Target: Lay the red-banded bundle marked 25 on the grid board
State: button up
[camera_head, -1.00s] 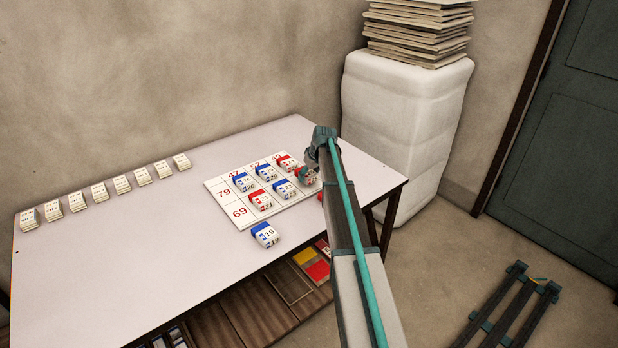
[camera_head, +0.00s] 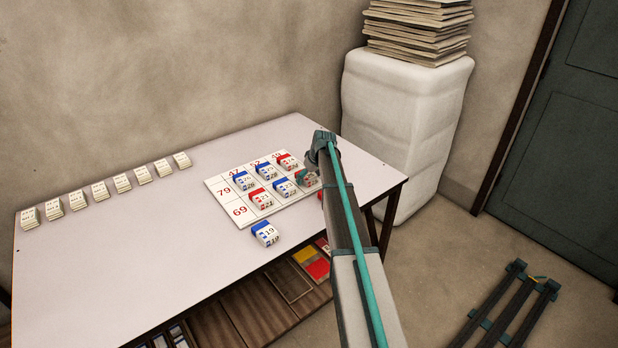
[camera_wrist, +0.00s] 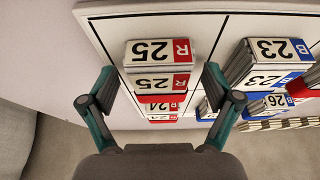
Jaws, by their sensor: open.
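The bundle marked 25 (camera_wrist: 155,52), white with a red band end, lies on the grid board (camera_wrist: 205,25) in the wrist view. My gripper (camera_wrist: 158,75) is open, with one finger on each side of the bundle and a visible gap to both. In the head view, my gripper (camera_head: 316,163) is over the right end of the grid board (camera_head: 238,217), and the bundle (camera_head: 309,179) shows beside it in the front row's right cell. My arm and gripper partly cover that spot.
Red bundle 24 (camera_wrist: 160,105) lies beyond 25, and blue bundle 23 (camera_wrist: 268,55) is close to the right finger's side. Blue bundle 19 (camera_head: 266,235) lies off the board. Several plain bundles (camera_head: 121,183) line the table's back. A red thing is mostly hidden behind my arm.

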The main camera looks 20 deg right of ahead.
jog(key=b+v, duration=0.1)
jog(key=v, duration=1.1)
jog(key=shift+s, duration=0.15)
jog(key=s+d+f+m+g+h+p, duration=0.15)
jog(key=s+d+f, duration=0.3)
jog(key=s, duration=0.55)
jog(key=s+d+f+g+h+p, duration=0.1)
jog(key=s+d+f+g+h, duration=0.1)
jog(key=s+d+f, duration=0.5)
jog(key=s+a+f+g+y, duration=0.1)
jog(key=s+a+f+g, duration=0.1)
jog(key=s+a+f, duration=0.85)
jog(key=s+a+f+g+y, duration=0.1)
jog(key=s+a+f, duration=0.7)
jog(key=a+f, duration=0.5)
jog(key=s+a+f+g, duration=0.1)
jog(key=s+a+f, duration=0.2)
jog(key=s, duration=0.6)
jog(key=s+a+f+g+b, duration=0.1)
jog(key=s+a+f+g, duration=0.1)
jog(key=s+a, duration=0.5)
jog(key=s+a+f+m+g, duration=0.1)
jog(key=s+a+f, duration=0.3)
jog(key=s, duration=0.9)
jog(key=shift+a+f, duration=0.2)
jog(key=shift+a, duration=0.35)
jog(key=shift+g+y, duration=0.25)
